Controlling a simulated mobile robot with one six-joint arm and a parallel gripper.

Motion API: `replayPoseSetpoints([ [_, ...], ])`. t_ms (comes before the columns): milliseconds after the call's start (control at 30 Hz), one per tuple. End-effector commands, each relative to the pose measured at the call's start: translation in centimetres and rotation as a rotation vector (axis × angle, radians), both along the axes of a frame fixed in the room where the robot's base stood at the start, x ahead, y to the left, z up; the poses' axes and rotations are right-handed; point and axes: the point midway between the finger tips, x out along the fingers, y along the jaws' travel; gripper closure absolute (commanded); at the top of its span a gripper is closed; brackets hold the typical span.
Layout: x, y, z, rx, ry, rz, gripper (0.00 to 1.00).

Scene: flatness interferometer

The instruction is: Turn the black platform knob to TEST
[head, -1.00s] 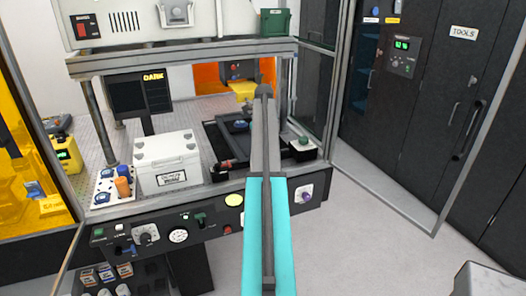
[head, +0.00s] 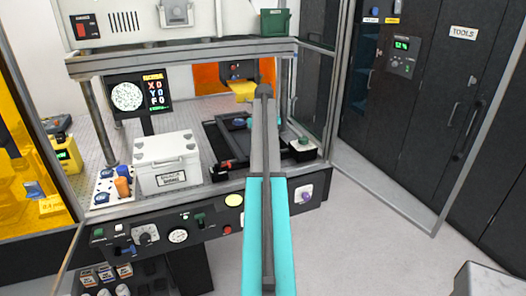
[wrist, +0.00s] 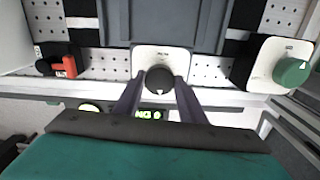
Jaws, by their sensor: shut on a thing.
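In the wrist view, a round black knob (wrist: 160,77) sits on a white plate (wrist: 145,54) at the front of the stage. A small white mark shows on its near side, and the small lettering above it is too blurred to read. My gripper (wrist: 160,88) has one dark finger on each side of the knob and is shut on it. In the head view my grey and turquoise arm reaches over the front panel and hides the knob and fingers.
A red lever (wrist: 64,67) is left of the knob, a green knob (wrist: 292,71) right. In the head view, a white box (head: 167,163) stands left of a dark stage frame (head: 222,142). Metal posts frame the bay; floor at right is clear.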

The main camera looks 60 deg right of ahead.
Motion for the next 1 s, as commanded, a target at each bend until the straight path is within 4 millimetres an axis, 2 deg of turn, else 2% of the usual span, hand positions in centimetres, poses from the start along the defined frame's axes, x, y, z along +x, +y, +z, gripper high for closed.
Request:
replayPoseSetpoints([
  [400, 0.34, -0.21, 0.32, -0.009, -0.008, -0.009, 0.85],
  [433, 0.34, -0.21, 0.32, -0.009, -0.008, -0.009, 0.58],
  [500, 0.30, -0.18, 0.29, -0.008, -0.008, -0.008, 0.46],
  [533, 0.28, -0.16, 0.26, -0.007, -0.007, -0.008, 0.44],
  [1000, 0.12, -0.10, 0.56, -0.004, -0.003, -0.008, 0.44],
])
